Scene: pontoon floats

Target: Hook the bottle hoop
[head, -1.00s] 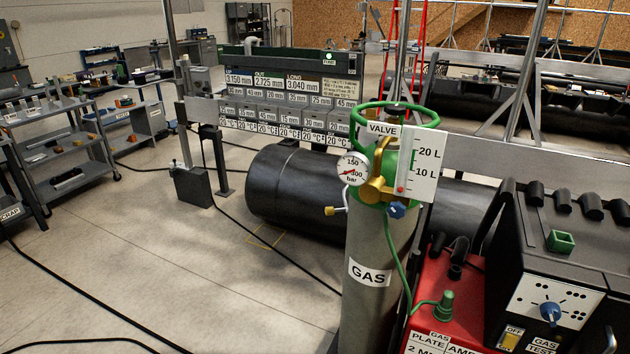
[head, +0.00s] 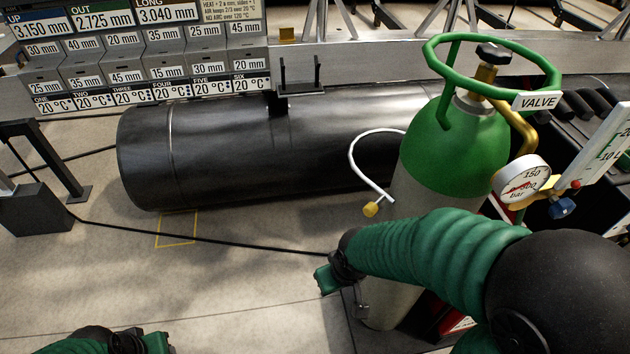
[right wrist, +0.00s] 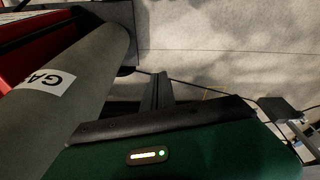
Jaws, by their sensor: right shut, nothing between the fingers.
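The gas bottle (head: 445,150) stands upright at the right of the head view, with a green shoulder and grey body. A green hoop (head: 436,48) rings its top valve and carries a VALVE tag. My right gripper (head: 326,281) is low beside the bottle's left side, well below the hoop; its jaws are shut and empty. In the right wrist view my shut fingers (right wrist: 160,82) point over the floor, with the bottle body (right wrist: 95,65) at the left; the hoop is out of that view. My left gripper (head: 152,343) is at the bottom left edge, partly cut off.
A pressure gauge (head: 522,180) and a white scale plate (head: 603,145) sit right of the bottle. A white curved tube with a yellow end (head: 371,209) sticks out left. A large black pipe (head: 260,150) lies behind. A black cable (head: 200,237) crosses the open floor.

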